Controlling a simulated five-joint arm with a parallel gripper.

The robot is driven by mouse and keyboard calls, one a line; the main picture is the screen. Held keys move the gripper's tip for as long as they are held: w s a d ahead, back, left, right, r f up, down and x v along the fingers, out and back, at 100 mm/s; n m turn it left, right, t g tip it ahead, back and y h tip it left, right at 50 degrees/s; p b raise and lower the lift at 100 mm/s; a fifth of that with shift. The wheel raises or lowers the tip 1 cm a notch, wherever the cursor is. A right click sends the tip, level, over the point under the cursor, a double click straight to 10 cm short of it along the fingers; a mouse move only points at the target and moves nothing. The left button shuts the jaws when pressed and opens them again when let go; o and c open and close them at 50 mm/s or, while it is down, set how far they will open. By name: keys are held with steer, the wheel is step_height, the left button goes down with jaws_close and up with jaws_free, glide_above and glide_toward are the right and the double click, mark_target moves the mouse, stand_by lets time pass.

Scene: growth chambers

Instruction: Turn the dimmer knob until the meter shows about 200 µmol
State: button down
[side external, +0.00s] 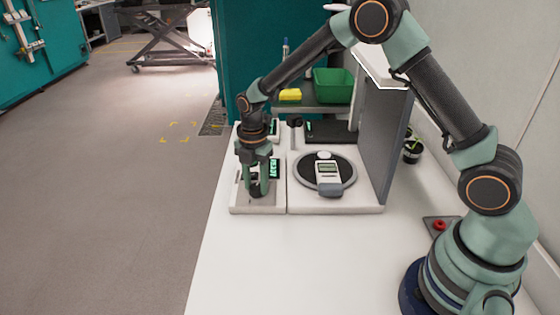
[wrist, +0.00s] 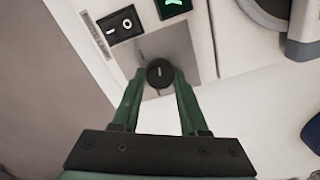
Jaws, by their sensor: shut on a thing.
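The black dimmer knob (wrist: 159,73) sits on a grey metal plate in the wrist view, with a pale pointer line on its face. My gripper (wrist: 158,80) has its two green fingers shut on the knob, one on each side. In the side external view my gripper (side external: 257,190) points down at the control panel (side external: 240,206), and the knob is hidden behind the fingers. The handheld meter (side external: 328,176) lies on a dark round disc in the white tray; its reading is too small to tell. A green-lit display (side external: 275,169) is beside my gripper.
A black rocker switch (wrist: 121,25) is near the knob. A grey upright panel (side external: 382,140) stands right of the disc. A red button (side external: 439,225) is near my base. A green bin (side external: 333,85) and yellow item (side external: 290,95) are behind. The front bench is clear.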

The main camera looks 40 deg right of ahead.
steer(key=m, duration=0.4)
steer(key=shift+m, duration=0.3)
steer(key=m, duration=0.3)
steer(key=shift+r+m, duration=0.1)
steer(key=shift+m, duration=0.3)
steer(key=m, duration=0.4)
steer(key=shift+m, duration=2)
steer(key=shift+c, duration=2.2)
jaws_free()
